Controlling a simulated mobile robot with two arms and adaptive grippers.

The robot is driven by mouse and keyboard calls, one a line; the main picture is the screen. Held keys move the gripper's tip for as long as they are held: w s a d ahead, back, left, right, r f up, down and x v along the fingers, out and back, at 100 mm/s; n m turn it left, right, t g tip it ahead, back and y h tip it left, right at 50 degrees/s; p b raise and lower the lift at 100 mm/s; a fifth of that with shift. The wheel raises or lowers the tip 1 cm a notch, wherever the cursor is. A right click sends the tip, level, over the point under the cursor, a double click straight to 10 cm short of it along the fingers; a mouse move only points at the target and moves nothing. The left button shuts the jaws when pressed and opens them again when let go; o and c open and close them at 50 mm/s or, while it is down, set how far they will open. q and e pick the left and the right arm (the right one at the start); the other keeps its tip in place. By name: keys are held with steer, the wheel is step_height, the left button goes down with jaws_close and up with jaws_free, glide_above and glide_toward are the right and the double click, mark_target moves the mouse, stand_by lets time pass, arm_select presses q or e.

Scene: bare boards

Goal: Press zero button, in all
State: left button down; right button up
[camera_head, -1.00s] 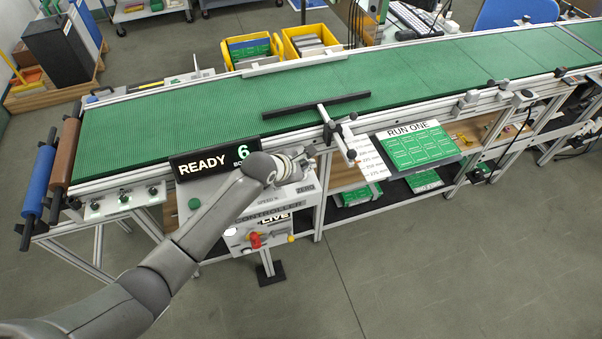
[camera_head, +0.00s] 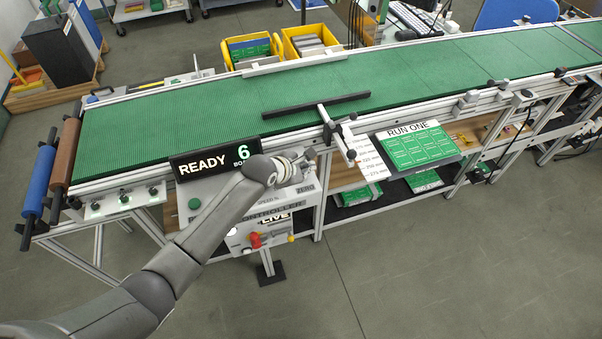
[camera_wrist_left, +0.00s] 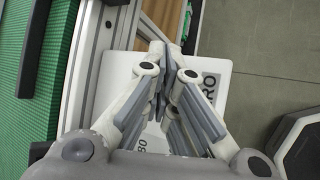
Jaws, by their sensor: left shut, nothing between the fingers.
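The white control panel (camera_head: 232,243) is fixed at the conveyor's near side, below a black display reading "READY 6" (camera_head: 215,160). A grey "ZERO" label (camera_head: 305,188) is at the panel's right; in the left wrist view only its end, "RO" (camera_wrist_left: 210,88), shows beside my fingers. The zero button itself cannot be made out; my gripper and arm cover part of the panel. My left gripper (camera_head: 306,156) is shut and empty, over the panel's upper right part. In the wrist view its fingers (camera_wrist_left: 168,55) are together above the white panel. Contact cannot be told. My right gripper is not in view.
The green conveyor belt (camera_head: 420,75) with its metal rail runs behind the panel. A "RUN ONE" board (camera_head: 415,148) stands to the right. The floor in front is clear.

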arm_select(q)
steer(key=shift+f, duration=0.5)
stand_by(0.5)
steer(key=shift+r, duration=0.1)
steer(key=shift+r+p, duration=0.85)
steer(key=shift+p, duration=0.2)
step_height(320, 180, up, 5)
steer(key=p, duration=0.5)
steer(key=shift+p, duration=0.4)
